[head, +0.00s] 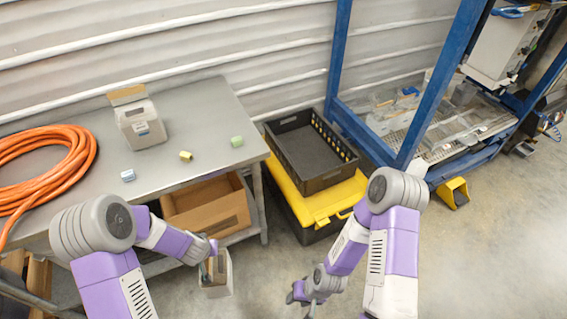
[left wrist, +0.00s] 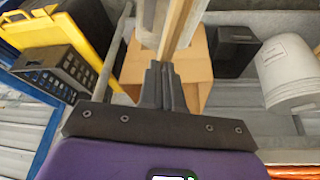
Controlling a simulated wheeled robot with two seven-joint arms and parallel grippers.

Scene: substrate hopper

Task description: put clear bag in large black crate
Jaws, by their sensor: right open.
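The large black crate (head: 284,157) stands empty on a yellow-lidded black case, right of the table; it also shows in the left wrist view (left wrist: 50,75). Clear, shiny bag-like things (head: 385,118) lie on the mesh shelf inside the blue frame; I cannot tell which one is the clear bag. My left gripper (head: 212,248) is shut on the rim of a small grey open carton (head: 217,281), in front of the table; in the left wrist view, the fingers (left wrist: 165,88) are close together on its wall. My right gripper (head: 306,297) is open and empty, low in front of the case.
The table (head: 180,92) carries an orange hose (head: 83,150), a grey carton (head: 140,122) and small blue, yellow and green blocks. A cardboard box (head: 215,212) sits on its lower shelf. The blue frame (head: 338,55) has upright posts right of the crate.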

